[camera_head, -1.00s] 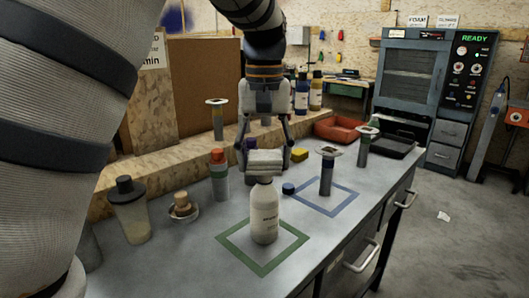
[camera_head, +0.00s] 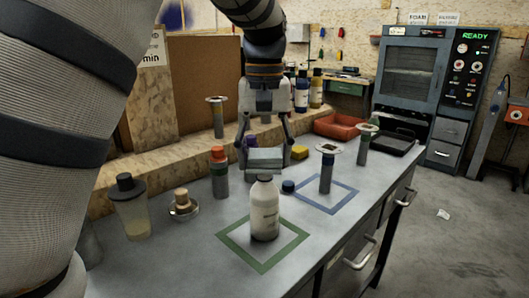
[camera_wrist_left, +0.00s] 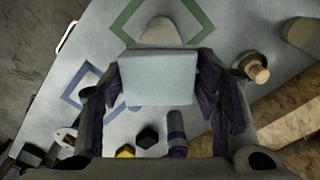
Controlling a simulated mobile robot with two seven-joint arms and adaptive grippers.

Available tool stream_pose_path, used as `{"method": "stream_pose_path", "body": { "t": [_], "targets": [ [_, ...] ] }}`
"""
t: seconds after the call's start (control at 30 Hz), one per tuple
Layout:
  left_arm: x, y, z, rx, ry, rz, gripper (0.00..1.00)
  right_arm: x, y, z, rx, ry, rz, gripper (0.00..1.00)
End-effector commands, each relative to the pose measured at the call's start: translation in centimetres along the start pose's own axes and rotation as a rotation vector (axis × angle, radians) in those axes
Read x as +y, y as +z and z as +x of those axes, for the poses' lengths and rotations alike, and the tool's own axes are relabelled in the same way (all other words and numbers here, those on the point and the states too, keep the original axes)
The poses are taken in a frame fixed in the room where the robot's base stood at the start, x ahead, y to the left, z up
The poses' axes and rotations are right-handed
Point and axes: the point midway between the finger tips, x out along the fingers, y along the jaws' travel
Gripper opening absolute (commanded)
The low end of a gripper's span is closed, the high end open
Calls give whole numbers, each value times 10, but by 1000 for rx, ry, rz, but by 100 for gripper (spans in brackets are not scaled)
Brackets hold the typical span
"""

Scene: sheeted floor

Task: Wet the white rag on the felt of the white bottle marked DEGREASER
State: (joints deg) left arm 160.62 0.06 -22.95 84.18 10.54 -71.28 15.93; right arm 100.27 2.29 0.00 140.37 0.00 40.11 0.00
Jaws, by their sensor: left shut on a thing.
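My left gripper (camera_head: 265,150) is shut on the white rag (camera_head: 265,160), a folded pale block between its fingers. The rag also fills the middle of the left wrist view (camera_wrist_left: 158,78). The white bottle (camera_head: 265,212) with dark lettering stands upright in the green square outline. The rag is at the top of the bottle and hides its mouth and felt, so I cannot tell whether they touch. In the left wrist view the bottle (camera_wrist_left: 160,30) shows partly behind the rag. My right gripper is not in view.
A blue square outline (camera_head: 342,206) holds an upright dark cylinder with a flat top (camera_head: 326,172). An orange-topped cylinder (camera_head: 219,175), a cork-topped dish (camera_head: 183,205) and a dark-capped cup (camera_head: 130,208) stand left.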

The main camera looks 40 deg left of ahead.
Motion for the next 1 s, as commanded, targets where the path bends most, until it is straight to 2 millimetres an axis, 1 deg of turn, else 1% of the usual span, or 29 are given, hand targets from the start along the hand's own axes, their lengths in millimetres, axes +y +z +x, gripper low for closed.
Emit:
{"method": "stream_pose_path", "body": {
  "t": [0.07,0.13,0.7,0.8,1.0],
  "targets": [
    [0,0,1,-4,-2,0,34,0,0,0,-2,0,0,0],
    [0,0,-4,-3,-1,0,34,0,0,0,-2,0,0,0],
    [0,0,-64,0,0,1,34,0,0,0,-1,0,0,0],
    [0,0,-69,-2,-1,0,34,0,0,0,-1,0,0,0],
    [0,0,-70,-2,-1,0,34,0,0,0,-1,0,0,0]
  ]
}}
